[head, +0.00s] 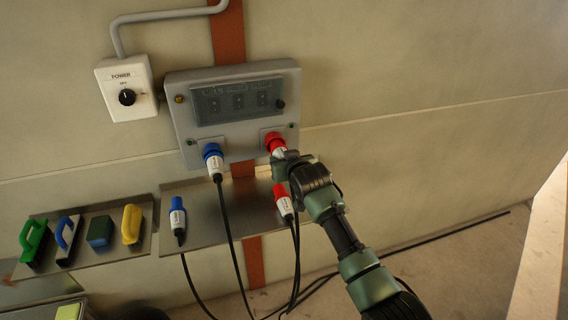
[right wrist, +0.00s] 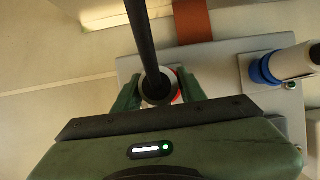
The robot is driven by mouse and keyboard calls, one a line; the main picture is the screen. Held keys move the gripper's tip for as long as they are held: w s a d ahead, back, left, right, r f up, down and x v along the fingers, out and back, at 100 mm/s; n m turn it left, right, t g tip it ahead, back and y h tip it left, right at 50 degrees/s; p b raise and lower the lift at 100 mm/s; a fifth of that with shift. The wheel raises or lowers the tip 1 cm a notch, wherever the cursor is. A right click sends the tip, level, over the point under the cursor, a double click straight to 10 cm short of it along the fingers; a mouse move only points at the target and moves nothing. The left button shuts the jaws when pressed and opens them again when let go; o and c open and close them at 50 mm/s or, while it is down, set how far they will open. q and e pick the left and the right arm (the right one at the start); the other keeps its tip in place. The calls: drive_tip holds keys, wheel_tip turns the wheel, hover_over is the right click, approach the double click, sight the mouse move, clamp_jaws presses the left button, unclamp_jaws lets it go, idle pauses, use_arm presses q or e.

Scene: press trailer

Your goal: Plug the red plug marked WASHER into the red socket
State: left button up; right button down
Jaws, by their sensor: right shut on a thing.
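The red socket (head: 273,139) is at the lower right of the grey wall panel. My right gripper (head: 284,157) is at the socket, shut on a plug with a pale body (head: 279,151). The right wrist view shows the plug end-on between my fingers (right wrist: 159,90), its black cable (right wrist: 141,35) running toward the camera and red (right wrist: 178,88) behind it. I cannot tell whether it is fully seated, and its marking is not readable. A second red plug (head: 284,202) with a white label rests at the metal shelf below. My left gripper is not in view.
A blue plug (head: 214,160) sits in the panel's left socket; another blue plug (head: 178,216) lies on the shelf (head: 227,207). Black cables hang below. A tray at left holds several coloured hand tools. A POWER switch box (head: 126,88) is beside the panel.

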drive_tip(key=shift+w+a+b, duration=0.3)
drive_tip(key=shift+w+b, duration=0.55)
drive_tip(key=shift+w, duration=0.05)
drive_tip(key=c, duration=0.7)
unclamp_jaws()
drive_tip(key=shift+w, duration=0.1)
drive_tip(key=shift+c, duration=0.2)
drive_tip(key=shift+s, duration=0.2)
